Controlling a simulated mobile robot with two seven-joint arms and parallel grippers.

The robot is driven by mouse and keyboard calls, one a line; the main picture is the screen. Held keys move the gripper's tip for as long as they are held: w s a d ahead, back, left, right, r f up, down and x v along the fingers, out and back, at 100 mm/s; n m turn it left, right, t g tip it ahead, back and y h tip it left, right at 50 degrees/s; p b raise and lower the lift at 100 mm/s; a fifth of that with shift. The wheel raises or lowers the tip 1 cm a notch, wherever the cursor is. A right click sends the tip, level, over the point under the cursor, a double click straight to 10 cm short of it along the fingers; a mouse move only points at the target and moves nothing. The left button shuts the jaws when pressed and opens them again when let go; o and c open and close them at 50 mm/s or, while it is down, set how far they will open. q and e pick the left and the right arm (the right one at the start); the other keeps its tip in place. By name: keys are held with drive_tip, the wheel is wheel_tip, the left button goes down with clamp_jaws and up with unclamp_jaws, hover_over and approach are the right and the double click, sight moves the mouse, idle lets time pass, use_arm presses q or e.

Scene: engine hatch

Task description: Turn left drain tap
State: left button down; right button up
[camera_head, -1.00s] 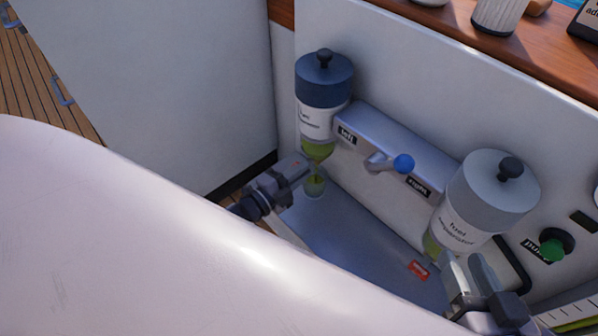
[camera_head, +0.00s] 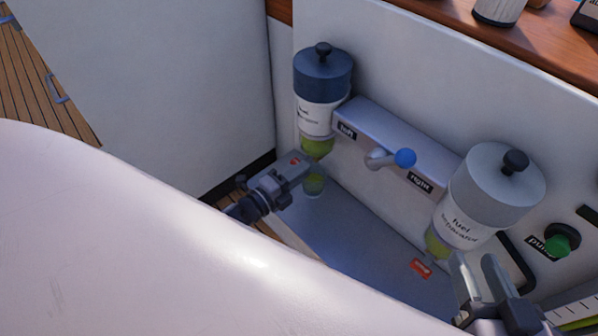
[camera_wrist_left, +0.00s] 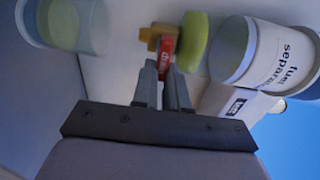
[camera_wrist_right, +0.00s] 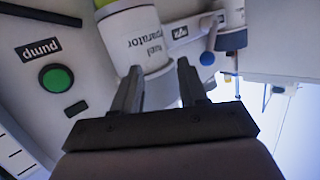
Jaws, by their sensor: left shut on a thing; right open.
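The left fuel separator (camera_head: 322,78) has a dark blue cap and a green lower bowl (camera_head: 316,147). My left gripper (camera_head: 306,161) is at the underside of that bowl. In the left wrist view its fingers (camera_wrist_left: 168,80) are shut on the red drain tap (camera_wrist_left: 165,56), just below a brass-coloured fitting (camera_wrist_left: 157,34) beside the green bowl. In the head view the tap is mostly hidden by the gripper. My right gripper (camera_head: 481,268) is open and empty, in front of the right fuel separator (camera_head: 490,190); its fingers (camera_wrist_right: 157,82) stand apart in the right wrist view.
A clear cup (camera_head: 313,186) with greenish liquid stands below the left bowl. A selector lever with a blue knob (camera_head: 405,158) sits between the separators. A second red tap (camera_head: 421,268) is under the right one. A green pump button (camera_head: 557,246) is at right.

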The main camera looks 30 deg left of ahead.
use_arm(q)
drive_tip(key=c, duration=1.2)
unclamp_jaws()
use_arm(e)
drive_tip(key=shift+r, duration=0.1)
use_arm(q)
drive_tip(key=shift+o, duration=0.2)
use_arm(e)
drive_tip(key=shift+w, duration=0.1)
use_arm(q)
drive_tip(key=p+v, duration=0.2)
drive_tip(key=v, duration=0.5)
use_arm(e)
drive_tip(key=shift+w+a+f+m+g, duration=0.2)
drive_tip(key=shift+a+m+g, duration=0.3)
drive_tip(key=shift+a, duration=0.25)
use_arm(q)
drive_tip(key=shift+s, duration=0.1)
use_arm(e)
drive_tip(key=shift+r, duration=0.15)
